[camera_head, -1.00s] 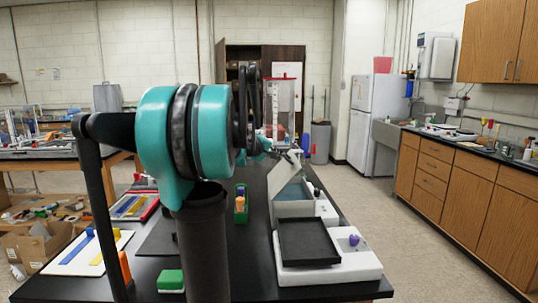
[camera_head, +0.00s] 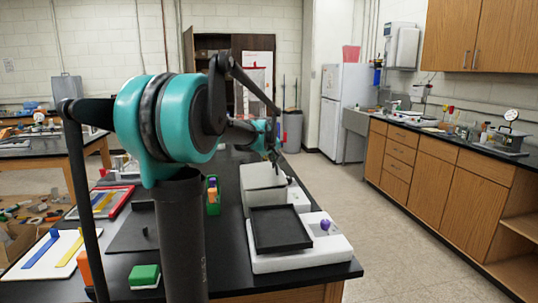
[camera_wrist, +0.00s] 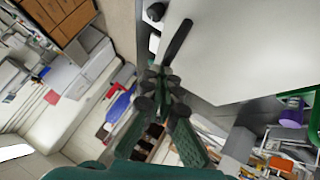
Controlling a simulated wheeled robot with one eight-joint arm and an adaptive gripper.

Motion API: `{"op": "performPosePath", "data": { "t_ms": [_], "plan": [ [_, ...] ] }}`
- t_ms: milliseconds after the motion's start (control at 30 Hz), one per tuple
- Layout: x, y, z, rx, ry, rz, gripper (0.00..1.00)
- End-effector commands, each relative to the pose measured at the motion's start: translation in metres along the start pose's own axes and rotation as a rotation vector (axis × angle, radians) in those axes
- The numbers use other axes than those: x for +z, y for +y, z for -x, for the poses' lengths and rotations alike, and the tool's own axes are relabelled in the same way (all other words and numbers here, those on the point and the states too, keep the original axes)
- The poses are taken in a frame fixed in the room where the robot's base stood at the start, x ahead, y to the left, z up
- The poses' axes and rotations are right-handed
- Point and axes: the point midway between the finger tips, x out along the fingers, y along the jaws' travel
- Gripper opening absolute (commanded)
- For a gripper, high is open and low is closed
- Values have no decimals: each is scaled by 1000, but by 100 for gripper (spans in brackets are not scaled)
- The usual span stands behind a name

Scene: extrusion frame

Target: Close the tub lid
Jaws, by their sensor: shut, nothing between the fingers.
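The tub (camera_head: 265,198) is a pale grey box on the dark bench, behind the black tray. Its lid (camera_head: 258,172) lies down over the top, and the inside is hidden; I cannot tell whether it is fully seated. My gripper (camera_head: 274,156) is at the tub's far right side, small and partly hidden by my arm. In the wrist view, my gripper (camera_wrist: 176,46) is shut and empty. Its dark fingertips lie over or against a broad pale surface, apparently the lid (camera_wrist: 245,45); contact is unclear.
A black tray (camera_head: 280,229) rests on a white foam block (camera_head: 318,254) before the tub, with a purple piece (camera_head: 325,224) at its right. A green bin (camera_head: 212,197) stands left of the tub. A green block (camera_head: 144,276) lies near the front edge. The floor right of the bench is clear.

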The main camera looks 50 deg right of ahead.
Motion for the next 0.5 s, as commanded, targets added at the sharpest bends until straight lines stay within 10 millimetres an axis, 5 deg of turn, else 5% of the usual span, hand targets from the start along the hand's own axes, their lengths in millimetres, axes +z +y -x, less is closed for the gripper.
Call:
{"op": "performPosePath", "data": {
  "t_ms": [500],
  "plan": [
    [12, 1, -12, 0, -1, 0, 0]
  ]
}}
